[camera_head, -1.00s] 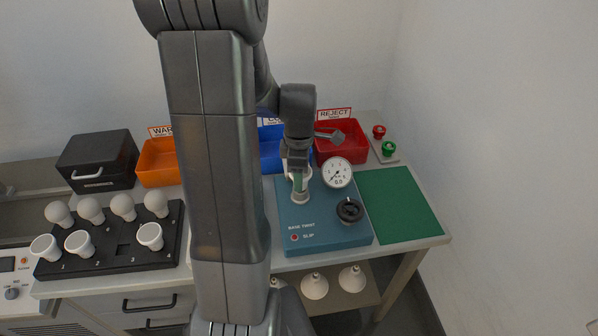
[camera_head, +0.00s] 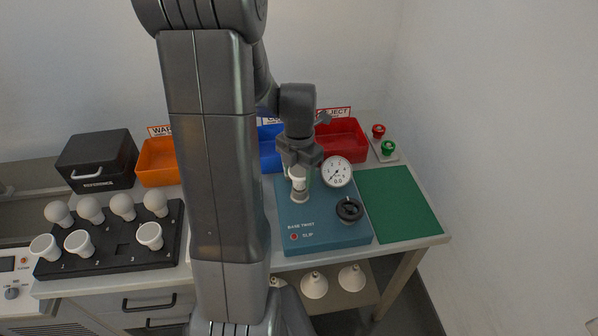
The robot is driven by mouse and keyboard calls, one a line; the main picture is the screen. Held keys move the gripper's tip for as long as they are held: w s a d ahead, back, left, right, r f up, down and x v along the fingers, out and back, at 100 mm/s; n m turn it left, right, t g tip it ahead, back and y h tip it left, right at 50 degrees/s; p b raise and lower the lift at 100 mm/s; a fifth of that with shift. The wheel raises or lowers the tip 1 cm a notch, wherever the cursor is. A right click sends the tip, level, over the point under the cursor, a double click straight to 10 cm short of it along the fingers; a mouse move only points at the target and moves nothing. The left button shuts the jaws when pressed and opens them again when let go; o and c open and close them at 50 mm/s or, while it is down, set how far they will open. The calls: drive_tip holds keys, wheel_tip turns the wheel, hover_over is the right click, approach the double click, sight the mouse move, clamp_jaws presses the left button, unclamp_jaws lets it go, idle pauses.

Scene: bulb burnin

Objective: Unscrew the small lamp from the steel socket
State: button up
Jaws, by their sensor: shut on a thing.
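The small white lamp (camera_head: 297,172) stands upright in the steel socket (camera_head: 299,196) on the blue-green base twist tester (camera_head: 325,222). My gripper (camera_head: 300,172) points down over the tester and is shut on the lamp. My gripper's fingers and wrist hide part of the lamp. My arm comes down from above and crosses the middle of the view.
A round dial (camera_head: 337,172) and a black knob (camera_head: 349,209) sit close to the right of the socket. Behind are orange (camera_head: 157,176), blue (camera_head: 269,160) and red (camera_head: 343,151) bins. A black rack (camera_head: 150,262) holds several lamps at left. A green mat (camera_head: 400,205) lies bare at right.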

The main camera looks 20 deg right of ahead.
drive_tip(key=o, duration=0.9)
drive_tip(key=shift+c, duration=0.2)
drive_tip(key=m, duration=0.5)
drive_tip(key=shift+m, duration=0.3)
drive_tip(key=m, duration=0.5)
drive_tip(key=shift+w, duration=0.1)
drive_tip(key=m, duration=0.6)
drive_tip(key=shift+w+m, duration=0.1)
drive_tip(key=shift+m, duration=0.2)
drive_tip(key=m, duration=0.5)
drive_tip(key=shift+m, duration=0.4)
